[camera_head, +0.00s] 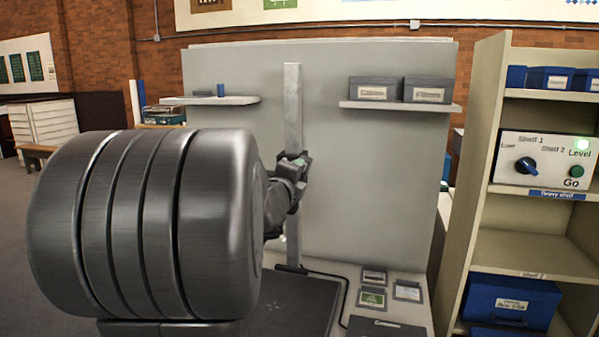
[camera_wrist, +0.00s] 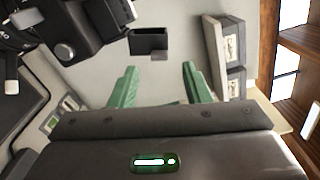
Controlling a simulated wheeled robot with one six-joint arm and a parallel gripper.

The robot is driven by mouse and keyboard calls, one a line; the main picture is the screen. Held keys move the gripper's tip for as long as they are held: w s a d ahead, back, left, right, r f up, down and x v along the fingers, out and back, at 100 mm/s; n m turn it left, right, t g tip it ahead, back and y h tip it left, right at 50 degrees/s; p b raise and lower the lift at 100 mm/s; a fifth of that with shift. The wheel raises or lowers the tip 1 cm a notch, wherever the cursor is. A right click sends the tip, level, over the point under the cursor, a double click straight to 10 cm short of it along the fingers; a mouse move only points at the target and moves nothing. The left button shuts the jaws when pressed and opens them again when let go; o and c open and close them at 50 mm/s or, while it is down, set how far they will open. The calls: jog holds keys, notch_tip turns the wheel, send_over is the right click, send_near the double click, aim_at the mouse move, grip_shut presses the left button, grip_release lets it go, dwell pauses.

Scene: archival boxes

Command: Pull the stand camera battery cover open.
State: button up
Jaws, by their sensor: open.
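The stand camera (camera_wrist: 88,25) is a dark body with a round knob at the upper left of the wrist view. A small dark box-shaped part (camera_wrist: 149,41) with a grey tab (camera_wrist: 160,57) below it shows to its right; I cannot tell surely whether this is the battery cover. My gripper (camera_wrist: 159,68) is open, its two green fingers apart and pointing toward that part, with nothing held between them. In the head view, my arm hides much of the camera beside the pale upright post (camera_head: 293,100).
Grey archival boxes (camera_head: 374,88) sit on a right wall shelf (camera_head: 400,106); they also show close to the right finger in the wrist view (camera_wrist: 232,50). A dark base board (camera_head: 300,305) lies below. A shelf unit (camera_head: 480,140) with a control panel (camera_head: 546,162) stands right.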

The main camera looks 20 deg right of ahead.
jog(key=v, duration=0.9)
jog(key=shift+p, duration=0.35)
jog(key=shift+w, duration=0.1)
jog(key=x, duration=1.3)
jog(key=shift+w+d+b, duration=0.3)
jog(key=shift+b, duration=0.05)
jog(key=shift+s+a, duration=0.1)
